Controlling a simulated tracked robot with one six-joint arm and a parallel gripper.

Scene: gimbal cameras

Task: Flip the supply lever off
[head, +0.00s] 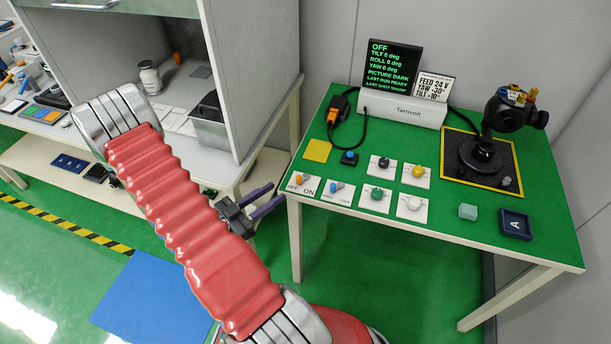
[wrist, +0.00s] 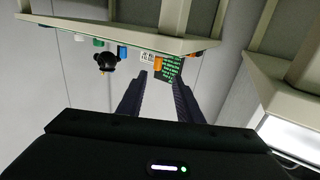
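The supply lever (head: 298,180) has an orange handle on a white plate marked OFF and ON, at the front left corner of the green-topped table. I cannot tell for sure which way the handle leans. The dark display (head: 391,68) at the back reads OFF at its top and PICTURE DARK below; it also shows upside down in the wrist view (wrist: 172,68). My gripper (head: 272,196) is left of and below the lever plate, off the table's left side. Its two fingers are apart with nothing between them, as the wrist view (wrist: 157,88) also shows.
A yellow pad (head: 317,151) and blue button (head: 349,157) lie behind. The gimbal (head: 483,150) stands on the right. A grey cabinet (head: 257,80) rises left of the table.

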